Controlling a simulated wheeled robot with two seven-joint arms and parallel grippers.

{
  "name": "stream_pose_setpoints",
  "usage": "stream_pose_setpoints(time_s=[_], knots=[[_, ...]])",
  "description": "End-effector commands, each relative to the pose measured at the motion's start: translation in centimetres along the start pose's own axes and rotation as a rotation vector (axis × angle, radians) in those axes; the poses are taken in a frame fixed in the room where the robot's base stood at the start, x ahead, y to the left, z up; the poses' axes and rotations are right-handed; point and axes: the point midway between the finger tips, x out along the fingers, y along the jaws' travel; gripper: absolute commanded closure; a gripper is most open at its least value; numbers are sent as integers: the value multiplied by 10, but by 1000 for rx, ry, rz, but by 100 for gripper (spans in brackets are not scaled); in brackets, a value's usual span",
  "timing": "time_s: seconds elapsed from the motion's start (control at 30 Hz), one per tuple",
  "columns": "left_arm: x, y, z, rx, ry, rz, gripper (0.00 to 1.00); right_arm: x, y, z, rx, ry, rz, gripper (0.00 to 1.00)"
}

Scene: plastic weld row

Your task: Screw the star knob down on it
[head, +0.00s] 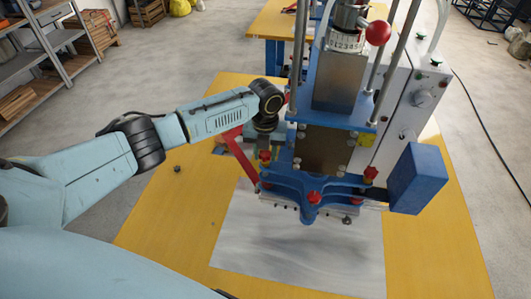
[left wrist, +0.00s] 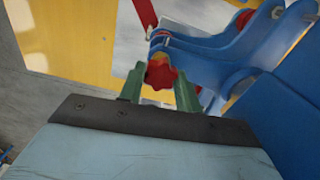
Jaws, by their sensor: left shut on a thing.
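A red star knob (left wrist: 160,75) sits between the two green fingers of my left gripper (left wrist: 158,82), which is shut on it. In the head view my left gripper (head: 264,145) reaches down over the left end of the press's blue bracket (head: 310,184), and the red knob (head: 265,156) shows at its tips. The blue bracket (left wrist: 235,50) lies just beyond the knob in the left wrist view. Whether the knob is seated on a thread is hidden. My right gripper is out of view.
Other red knobs sit on the bracket's front (head: 314,198) and right end (head: 371,173). A blue box (head: 417,178) juts out at the right. A red lever (head: 240,155) slants beside my left gripper. A small dark knob (head: 177,168) lies on the yellow table (head: 150,225).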

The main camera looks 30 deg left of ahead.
Motion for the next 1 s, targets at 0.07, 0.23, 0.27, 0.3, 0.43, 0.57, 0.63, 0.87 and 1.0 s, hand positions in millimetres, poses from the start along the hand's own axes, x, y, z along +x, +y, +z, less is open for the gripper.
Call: stream_pose_setpoints(time_s=[0.07,0.23,0.27,0.3,0.43,0.57,0.63,0.87,1.0], knots=[[0,0,1,109,-4,0,90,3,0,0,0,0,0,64],[1,1,1,345,-3,1,90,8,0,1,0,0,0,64],[1,1,1,379,-4,0,90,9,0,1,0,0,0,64],[0,1,1,418,-4,0,90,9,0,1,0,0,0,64],[0,1,1,488,-3,-1,90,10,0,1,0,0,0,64],[0,1,0,494,-3,-1,90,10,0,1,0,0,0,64],[0,1,0,493,-3,-1,90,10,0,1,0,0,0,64],[0,1,0,491,-2,-1,46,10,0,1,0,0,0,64],[0,1,0,490,-2,-1,46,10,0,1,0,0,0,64]])
